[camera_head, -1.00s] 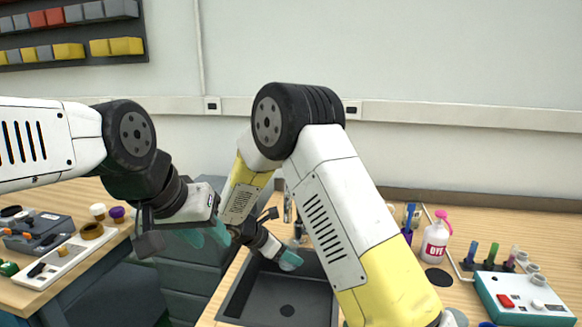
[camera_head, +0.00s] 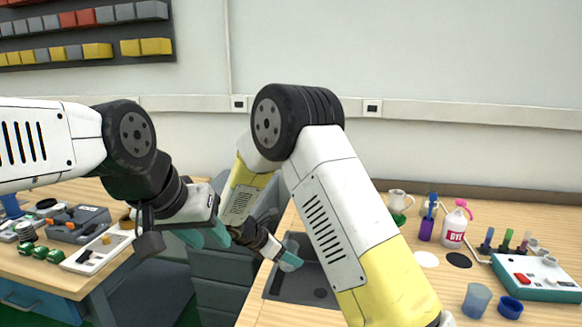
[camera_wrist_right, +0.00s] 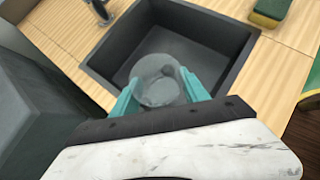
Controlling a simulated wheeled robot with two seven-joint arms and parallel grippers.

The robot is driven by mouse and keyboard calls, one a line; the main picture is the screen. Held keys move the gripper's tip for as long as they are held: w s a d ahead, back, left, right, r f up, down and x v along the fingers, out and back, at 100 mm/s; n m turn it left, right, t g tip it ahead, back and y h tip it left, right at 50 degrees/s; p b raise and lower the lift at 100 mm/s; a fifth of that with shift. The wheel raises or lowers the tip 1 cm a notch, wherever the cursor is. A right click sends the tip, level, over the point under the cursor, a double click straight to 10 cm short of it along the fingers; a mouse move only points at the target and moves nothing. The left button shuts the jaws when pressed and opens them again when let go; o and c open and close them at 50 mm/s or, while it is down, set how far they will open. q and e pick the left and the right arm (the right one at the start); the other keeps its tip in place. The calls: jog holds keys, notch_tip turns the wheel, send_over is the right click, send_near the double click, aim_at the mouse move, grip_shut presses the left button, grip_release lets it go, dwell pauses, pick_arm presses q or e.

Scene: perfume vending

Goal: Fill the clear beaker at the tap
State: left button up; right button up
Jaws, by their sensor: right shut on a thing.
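My right gripper (camera_wrist_right: 162,98) is shut on the clear beaker (camera_wrist_right: 158,82), a round see-through vessel between its teal fingers in the right wrist view. The beaker is seen against the dark sink (camera_wrist_right: 232,42), near its front edge; its contents cannot be made out. The tap (camera_wrist_right: 101,12) shows beyond the sink's far left corner, apart from the beaker. In the head view the right gripper (camera_head: 291,254) is over the left part of the sink (camera_head: 310,295), and my arm hides the tap. My left gripper (camera_head: 207,236) is open and empty, left of the sink.
A yellow-green sponge (camera_wrist_right: 270,12) lies beside the sink. Right of it on the counter stand a DYE bottle (camera_head: 453,228), a mug (camera_head: 399,200), a teal device (camera_head: 535,278), a greyish cup (camera_head: 476,300) and a blue cup (camera_head: 510,307). A cluttered table (camera_head: 85,282) is at left.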

jog(key=shift+s+a, duration=0.3)
jog(key=shift+a, duration=0.2)
jog(key=shift+s+r, duration=0.1)
jog(key=shift+r, duration=0.1)
jog(key=shift+d+r+n, duration=0.25)
jog(key=shift+d+n, duration=0.05)
jog(key=shift+d, duration=0.4)
jog(key=d+r+n+t+y, duration=0.1)
jog(key=d+r+n, duration=0.1)
jog(key=d, duration=0.3)
jog(key=d+r+n+t+y, duration=0.1)
jog(key=d+r+n+y, duration=0.1)
jog(key=d+r, duration=0.3)
jog(key=d+r+n+t+y, duration=0.1)
jog(key=d+r+n, duration=0.2)
jog(key=d, duration=0.2)
jog(key=shift+w+r+t+y, duration=0.3)
jog(key=shift+r+y, duration=0.1)
jog(key=shift+a, duration=0.1)
